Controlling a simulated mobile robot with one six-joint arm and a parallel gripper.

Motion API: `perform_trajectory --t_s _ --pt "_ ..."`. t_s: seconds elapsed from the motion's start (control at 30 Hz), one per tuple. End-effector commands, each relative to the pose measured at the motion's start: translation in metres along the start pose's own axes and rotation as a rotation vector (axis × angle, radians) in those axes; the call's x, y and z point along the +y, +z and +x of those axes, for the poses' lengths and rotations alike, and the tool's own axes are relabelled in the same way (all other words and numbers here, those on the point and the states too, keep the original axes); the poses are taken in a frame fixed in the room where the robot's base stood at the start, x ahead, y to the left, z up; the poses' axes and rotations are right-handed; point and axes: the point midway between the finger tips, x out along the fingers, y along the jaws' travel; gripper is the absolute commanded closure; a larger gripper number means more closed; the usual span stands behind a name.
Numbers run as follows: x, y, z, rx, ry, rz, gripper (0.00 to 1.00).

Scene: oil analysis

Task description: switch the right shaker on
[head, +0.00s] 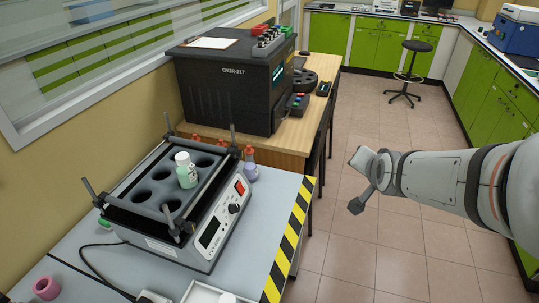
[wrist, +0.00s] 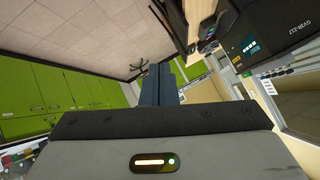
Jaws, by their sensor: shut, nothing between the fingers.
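One shaker (head: 160,243) stands on the grey bench at the left of the head view. Its dark tray has round holes, and a white-capped bottle of pale green liquid (head: 187,172) stands in it. Its front panel has a red switch (head: 240,188), a black knob (head: 233,208) and a dark display (head: 210,232). I cannot tell the switch's position. No second shaker shows. My gripper (head: 357,205) is over the open floor, right of the shaker and well apart from it. In the wrist view my gripper (wrist: 161,70) has its fingers together and empty; no shaker shows there.
A black GV3R-217 machine (head: 225,90) stands on a wooden table behind the bench. A purple bottle with a red cap (head: 250,167) stands beside the shaker. Black-yellow tape (head: 288,240) marks the bench edge. A stool (head: 408,72) stands far back. The floor between is clear.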

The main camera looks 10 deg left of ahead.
Motion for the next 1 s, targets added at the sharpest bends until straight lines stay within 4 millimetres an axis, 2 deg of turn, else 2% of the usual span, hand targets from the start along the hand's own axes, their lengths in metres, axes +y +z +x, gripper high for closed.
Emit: perform_trajectory --t_s 0.03,0.1,0.27,0.4,0.5,0.7,0.8,1.0 --pt "-0.009 0.020 0.034 0.010 -0.077 0.057 1.00" --pt "-0.028 0.030 0.063 0.040 -0.178 0.134 1.00" --pt "-0.068 0.063 0.118 0.052 -0.421 0.320 1.00" --pt "-0.101 0.104 0.154 -0.011 -0.645 0.492 1.00" --pt "-0.119 0.134 0.170 -0.086 -0.786 0.605 1.00" --pt "-0.139 0.175 0.183 -0.232 -0.980 0.768 1.00" --pt "-0.144 0.185 0.183 -0.277 -1.027 0.809 1.00" --pt "-0.146 0.186 0.181 -0.294 -1.048 0.828 1.00"
